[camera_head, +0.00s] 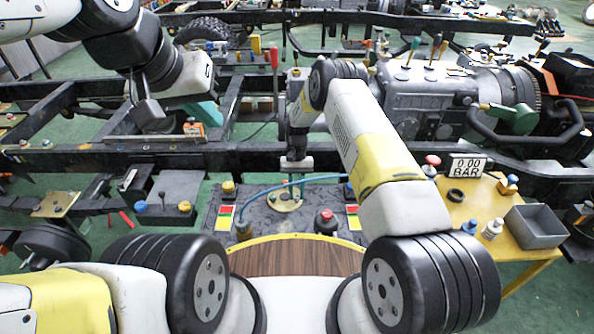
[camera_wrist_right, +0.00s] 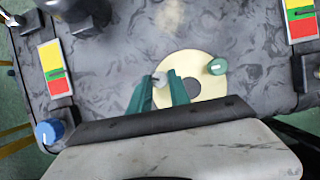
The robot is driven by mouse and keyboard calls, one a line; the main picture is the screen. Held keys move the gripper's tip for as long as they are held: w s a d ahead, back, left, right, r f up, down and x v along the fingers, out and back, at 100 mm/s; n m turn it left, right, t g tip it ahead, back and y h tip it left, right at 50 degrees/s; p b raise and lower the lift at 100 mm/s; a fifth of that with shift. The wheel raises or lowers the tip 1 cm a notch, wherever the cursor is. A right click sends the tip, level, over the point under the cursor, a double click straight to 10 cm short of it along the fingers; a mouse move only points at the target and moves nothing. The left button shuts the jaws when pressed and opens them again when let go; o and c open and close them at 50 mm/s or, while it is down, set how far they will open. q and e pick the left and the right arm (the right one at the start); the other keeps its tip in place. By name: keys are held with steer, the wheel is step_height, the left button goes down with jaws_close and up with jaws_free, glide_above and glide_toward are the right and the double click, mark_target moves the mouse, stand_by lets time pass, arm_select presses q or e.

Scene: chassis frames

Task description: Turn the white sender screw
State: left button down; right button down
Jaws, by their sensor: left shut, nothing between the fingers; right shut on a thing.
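The white sender screw (camera_wrist_right: 160,79) shows in the right wrist view as a small pale grey-white head at the left edge of a cream ring-shaped disc (camera_wrist_right: 211,92). My right gripper (camera_wrist_right: 162,91) has its green fingers closed around this screw, one on each side. A green screw (camera_wrist_right: 217,66) sits at the disc's upper right, apart from the fingers. In the head view the disc (camera_head: 287,205) lies on a dark grey tank top (camera_head: 325,198), with my right gripper (camera_head: 291,183) above it, partly hiding it. My left gripper (camera_head: 152,118) is shut and empty over the frame at the left.
Blue hoses (camera_head: 303,183) run close to the right gripper. Red, yellow and green labels (camera_wrist_right: 55,67) flank the tank top. A yellow table (camera_head: 480,205) at right carries a 0.00 BAR display (camera_head: 467,167) and a grey bin (camera_head: 537,226). Black chassis rails (camera_head: 90,159) cross behind.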

steer(key=shift+a+n+t+h, duration=0.15)
steer(key=shift+n+h, duration=0.25)
steer(key=shift+n, duration=0.75)
steer(key=shift+n+t+h, duration=0.15)
steer(key=shift+n+h, duration=0.25)
steer(key=shift+n, duration=0.75)
steer(key=c, duration=1.2)
jaws_free()
steer(key=v, duration=0.8)
steer(key=shift+f, duration=0.1)
